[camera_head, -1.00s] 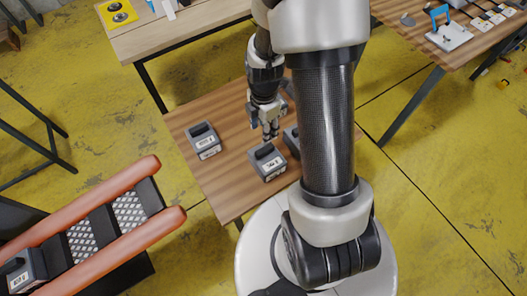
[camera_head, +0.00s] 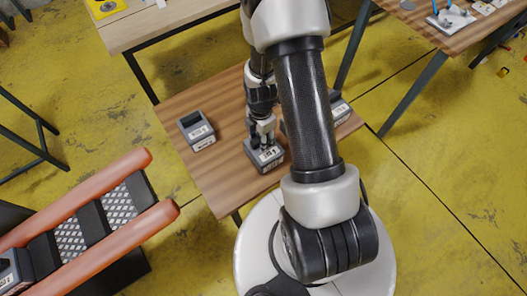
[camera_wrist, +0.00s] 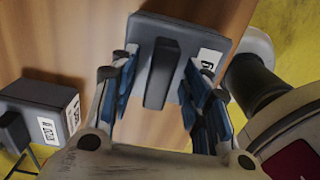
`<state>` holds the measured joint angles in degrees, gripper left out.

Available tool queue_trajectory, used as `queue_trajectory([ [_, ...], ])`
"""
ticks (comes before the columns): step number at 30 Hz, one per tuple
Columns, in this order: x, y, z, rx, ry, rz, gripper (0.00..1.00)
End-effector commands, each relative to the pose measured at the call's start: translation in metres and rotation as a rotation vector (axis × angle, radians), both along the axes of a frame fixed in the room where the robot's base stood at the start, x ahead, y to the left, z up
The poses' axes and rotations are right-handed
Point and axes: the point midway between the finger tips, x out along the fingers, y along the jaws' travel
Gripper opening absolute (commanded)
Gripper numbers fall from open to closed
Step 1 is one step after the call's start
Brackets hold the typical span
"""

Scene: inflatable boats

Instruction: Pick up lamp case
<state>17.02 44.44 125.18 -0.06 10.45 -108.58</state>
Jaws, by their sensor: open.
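A grey case (camera_head: 265,158) with a raised dark handle and a white label stands on the brown wooden table (camera_head: 215,178). My gripper (camera_head: 265,140) is pointed down right over it. In the wrist view the case (camera_wrist: 208,40) has its handle (camera_wrist: 163,72) between the open fingers of my gripper (camera_wrist: 163,92), which are apart on either side of it. A similar grey case (camera_head: 197,131) stands to the left on the table. Another case (camera_head: 340,110) is partly hidden behind my arm. Label text is too small to tell which is the lamp case.
An inflatable boat with orange tubes (camera_head: 100,185) lies at lower left, with a grey case (camera_head: 12,268) on it. A paler table (camera_head: 160,25) is behind, and another table (camera_head: 455,35) at upper right. The wrist view shows a neighbouring case (camera_wrist: 45,95) at left.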

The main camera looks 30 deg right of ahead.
Motion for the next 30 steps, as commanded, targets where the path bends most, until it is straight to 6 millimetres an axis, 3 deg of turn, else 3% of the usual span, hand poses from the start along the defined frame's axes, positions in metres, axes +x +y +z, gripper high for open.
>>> queue_trajectory([
  [8,0.0006,-0.0001,-0.0046,-0.001,-0.001,0.0,0.43],
  [27,0.0005,-0.0001,-0.0044,0.0,-0.001,0.0,0.0],
  [30,0.0005,-0.0001,-0.0044,0.0,-0.001,0.0,0.0],
])
